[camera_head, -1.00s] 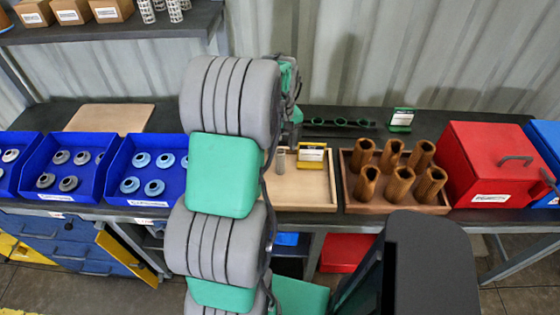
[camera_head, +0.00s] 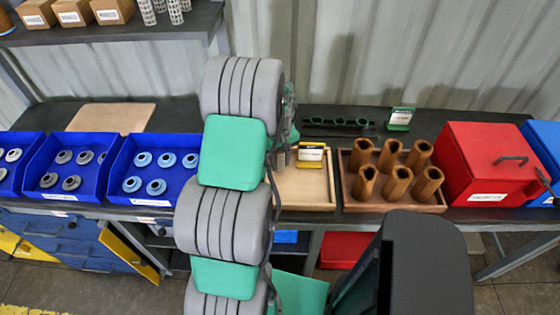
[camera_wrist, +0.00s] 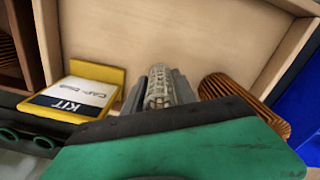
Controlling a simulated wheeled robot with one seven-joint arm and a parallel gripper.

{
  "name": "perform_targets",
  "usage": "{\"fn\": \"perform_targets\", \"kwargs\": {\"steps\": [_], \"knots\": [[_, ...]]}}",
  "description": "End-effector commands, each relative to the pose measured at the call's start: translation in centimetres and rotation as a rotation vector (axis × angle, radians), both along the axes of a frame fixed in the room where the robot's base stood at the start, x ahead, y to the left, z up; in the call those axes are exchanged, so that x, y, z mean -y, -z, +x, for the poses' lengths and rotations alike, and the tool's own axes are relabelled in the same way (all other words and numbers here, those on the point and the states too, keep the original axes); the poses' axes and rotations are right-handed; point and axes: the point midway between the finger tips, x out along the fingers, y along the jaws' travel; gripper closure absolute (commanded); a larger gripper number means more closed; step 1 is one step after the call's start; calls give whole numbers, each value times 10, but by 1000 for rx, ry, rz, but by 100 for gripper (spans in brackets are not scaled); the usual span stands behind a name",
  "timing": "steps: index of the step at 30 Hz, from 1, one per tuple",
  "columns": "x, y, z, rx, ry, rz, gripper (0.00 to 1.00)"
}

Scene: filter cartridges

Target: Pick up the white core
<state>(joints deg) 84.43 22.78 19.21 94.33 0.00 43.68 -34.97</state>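The white core (camera_wrist: 158,87) is a pale, lattice-walled cylinder in the wrist view, between the two fingers of my gripper (camera_wrist: 160,92). The fingers lie close along both sides of it; whether they touch it I cannot tell. In the head view my arm hides most of the gripper and the core's surroundings. The core is at the light wooden tray (camera_head: 307,190), left of the yellow kit sign (camera_head: 311,154).
An orange pleated filter (camera_wrist: 245,100) is close beside the gripper in the wrist view. The kit sign (camera_wrist: 80,95) is on the other side. A brown tray (camera_head: 390,205) of copper-coloured filters, a red box (camera_head: 485,165) and blue bins (camera_head: 150,185) line the bench.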

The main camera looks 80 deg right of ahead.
Motion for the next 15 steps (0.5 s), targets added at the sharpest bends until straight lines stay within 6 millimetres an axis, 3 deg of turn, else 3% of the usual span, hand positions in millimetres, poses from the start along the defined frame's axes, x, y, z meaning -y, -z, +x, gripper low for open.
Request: {"fn": "perform_targets", "kwargs": {"steps": [11,15], "knots": [[0,0,0,0,0,0,99],[0,0,0,0,0,0,100]]}}
